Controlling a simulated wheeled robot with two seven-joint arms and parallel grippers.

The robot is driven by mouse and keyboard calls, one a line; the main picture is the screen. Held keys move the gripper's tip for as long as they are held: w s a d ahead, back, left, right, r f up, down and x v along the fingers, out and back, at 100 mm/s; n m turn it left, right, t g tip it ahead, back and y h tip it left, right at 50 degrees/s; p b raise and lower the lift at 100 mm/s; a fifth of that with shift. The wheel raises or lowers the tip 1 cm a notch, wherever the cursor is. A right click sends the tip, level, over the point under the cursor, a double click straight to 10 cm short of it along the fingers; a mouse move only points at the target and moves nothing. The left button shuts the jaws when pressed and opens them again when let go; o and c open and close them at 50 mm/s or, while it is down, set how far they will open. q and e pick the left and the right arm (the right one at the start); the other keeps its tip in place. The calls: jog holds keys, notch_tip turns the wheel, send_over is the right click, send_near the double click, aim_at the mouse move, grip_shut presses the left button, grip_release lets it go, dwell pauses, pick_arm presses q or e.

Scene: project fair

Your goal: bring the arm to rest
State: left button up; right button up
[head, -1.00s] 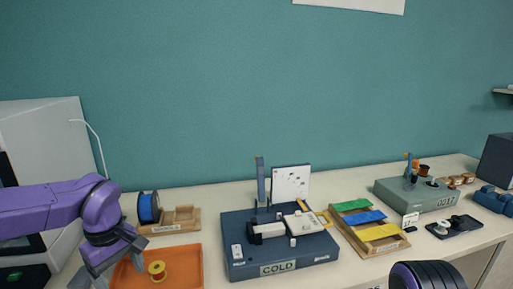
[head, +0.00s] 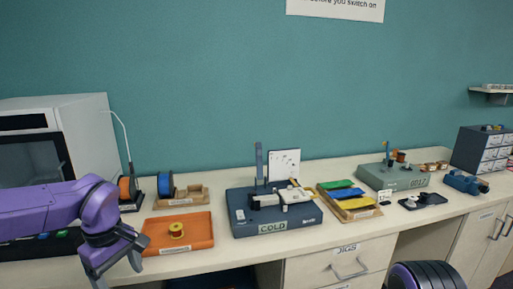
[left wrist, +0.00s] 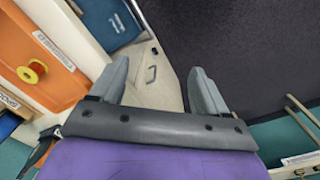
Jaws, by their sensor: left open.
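My left arm comes in from the left in the head view, and its gripper (head: 118,270) hangs in front of the bench's front edge, left of and below the orange tray (head: 200,238). In the left wrist view, the left gripper's two grey fingers (left wrist: 160,88) stand apart with nothing between them. Behind them are a drawer front and the dark floor. A yellow spool (head: 176,230) stands on the orange tray, clear of the gripper. My right gripper is not in view; only a dark ribbed part shows at the bottom right.
The bench (head: 345,228) holds a blue fixture marked COLD (head: 275,228), a wooden tray of coloured strips (head: 362,214), a grey-green box (head: 405,181) and a blue spool (head: 165,184). A white machine (head: 85,130) stands at left. Drawers lie below the bench edge.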

pick_arm(q)
jog(key=w+a+f+n+t+y, duration=0.45)
jog(key=a+f+y, duration=0.35)
jog(key=f, duration=0.2)
jog(key=s+d+f+m+t+h, duration=0.1)
jog(key=s+d+f+m, duration=0.15)
jog(key=f, duration=0.35)
jog(key=s+d+f+m+t, duration=0.1)
jog(key=s+f+m+t, duration=0.1)
jog(key=s+f, duration=0.3)
jog(key=s+d+f+m+g+h, duration=0.1)
jog(key=s+f+m+g, duration=0.1)
jog(key=s+f, duration=0.5)
jog(key=s+d+f+m+g+h, duration=0.2)
jog(key=s+f+m, duration=0.2)
jog(key=s, duration=0.9)
notch_tip(320, 180, down, 3)
jog(key=shift+d+f+h, duration=0.2)
jog(key=shift+h, duration=0.1)
